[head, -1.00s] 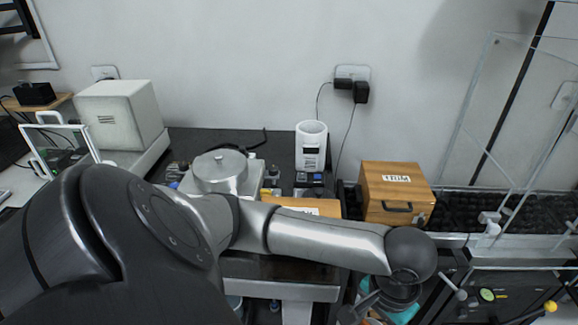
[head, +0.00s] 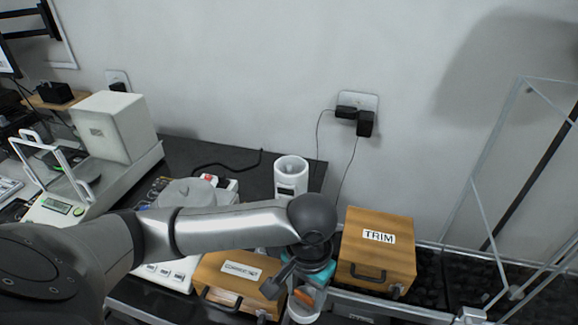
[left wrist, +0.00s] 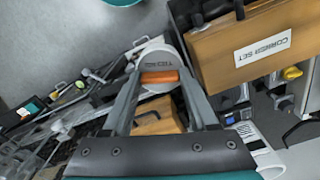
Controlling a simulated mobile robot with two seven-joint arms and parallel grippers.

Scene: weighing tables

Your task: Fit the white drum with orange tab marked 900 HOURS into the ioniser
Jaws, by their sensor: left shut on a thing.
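My left gripper (head: 302,290) is shut on a white drum (head: 303,311) with an orange tab, low in front of the wooden boxes in the head view. In the left wrist view the drum (left wrist: 158,57) sits between the fingertips, its round end and orange tab (left wrist: 160,76) showing. The drum's lettering is too small to read surely. A white upright cylinder (head: 290,177) with an open top and a dark label, seemingly the ioniser, stands on the dark table behind my arm; its lower part is hidden. My right gripper is not in view.
A wooden box marked TRIM (head: 376,262) stands right of the gripper. A wooden box marked CORNER SET (head: 228,283) lies left of it. A grey round lidded pot (head: 186,192) is partly behind my arm. Clear panels (head: 520,170) rise at the right.

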